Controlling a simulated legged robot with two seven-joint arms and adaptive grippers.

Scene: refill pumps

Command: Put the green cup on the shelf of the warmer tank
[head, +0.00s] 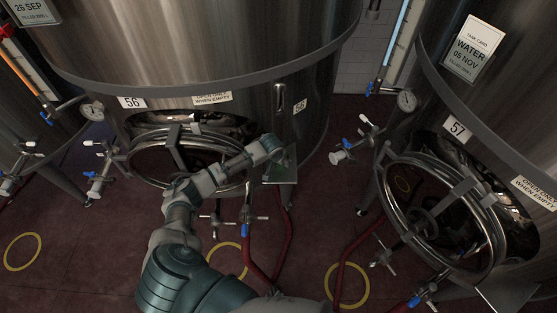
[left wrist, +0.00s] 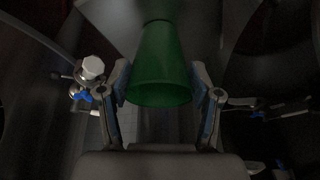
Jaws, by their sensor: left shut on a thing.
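The green cup (left wrist: 160,75) is between the fingers of my left gripper (left wrist: 160,88) in the left wrist view, and the gripper is shut on it. In the head view my left gripper (head: 272,148) is at the right side of tank 56 (head: 200,50), over or beside a small shelf (head: 281,175). The cup is mostly hidden there, and I cannot tell whether it touches the shelf. Tank 57 (head: 500,110) has a similar shelf (head: 508,294) at the lower right. The gauge dials (head: 92,111) and (head: 406,100) are too small to read. My right gripper is not in view.
Round open hatches (head: 135,160) and (head: 388,185) stick out from both tanks. Valves (head: 340,156) with blue handles and red hoses (head: 287,235) stand between and below them. The dark red floor (head: 320,225) has yellow rings (head: 354,305).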

